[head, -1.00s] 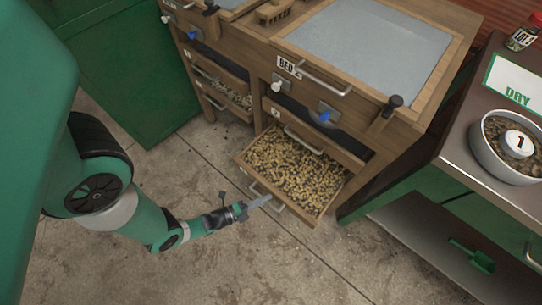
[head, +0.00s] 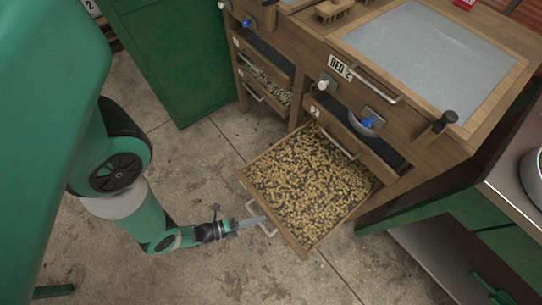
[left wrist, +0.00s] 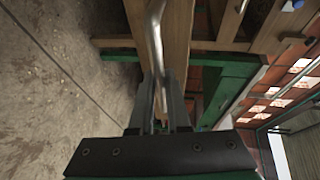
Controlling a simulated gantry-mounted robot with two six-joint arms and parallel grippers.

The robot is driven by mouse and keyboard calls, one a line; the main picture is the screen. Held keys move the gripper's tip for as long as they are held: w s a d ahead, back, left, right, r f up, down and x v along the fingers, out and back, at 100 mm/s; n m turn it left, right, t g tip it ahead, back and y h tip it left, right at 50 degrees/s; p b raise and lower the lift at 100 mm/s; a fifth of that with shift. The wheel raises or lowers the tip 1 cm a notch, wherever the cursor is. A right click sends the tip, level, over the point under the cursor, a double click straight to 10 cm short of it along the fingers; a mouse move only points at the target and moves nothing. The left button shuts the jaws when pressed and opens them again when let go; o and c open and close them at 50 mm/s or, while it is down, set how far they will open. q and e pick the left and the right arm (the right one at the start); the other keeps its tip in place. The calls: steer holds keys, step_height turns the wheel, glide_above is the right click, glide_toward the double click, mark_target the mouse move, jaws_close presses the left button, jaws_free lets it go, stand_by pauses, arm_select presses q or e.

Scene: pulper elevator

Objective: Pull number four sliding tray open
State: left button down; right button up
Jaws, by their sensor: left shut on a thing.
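The bottom sliding tray (head: 283,235) of the BED 2 bench stands pulled well out, filled with tan, bean-like pieces. I cannot read a number on its front. My left gripper (head: 262,219) is shut on the metal handle (head: 270,231) at the tray's front. In the left wrist view the fingers (left wrist: 160,85) close around the bar-shaped handle (left wrist: 154,35) beside the wooden tray front (left wrist: 176,35). The tray above it (head: 362,152), with a small number tag, is nearly shut. My right gripper is not in view.
The wooden bench (head: 420,105) has a BED 2 label (head: 340,67), blue knobs and a grey top. More trays (head: 264,78) sit to its left. A green cabinet (head: 185,60) stands back left. A table with green panels (head: 455,215) is close at right. The concrete floor before the tray is clear.

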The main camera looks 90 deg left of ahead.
arm_select(q)
steer(key=c, duration=1.2)
jaws_free()
steer(key=shift+s+d, duration=0.2)
steer(key=shift+o, duration=0.2)
steer(key=shift+w, duration=0.1)
steer(key=v, duration=1.1)
steer(key=shift+s, duration=0.3)
steer(key=shift+r, duration=0.1)
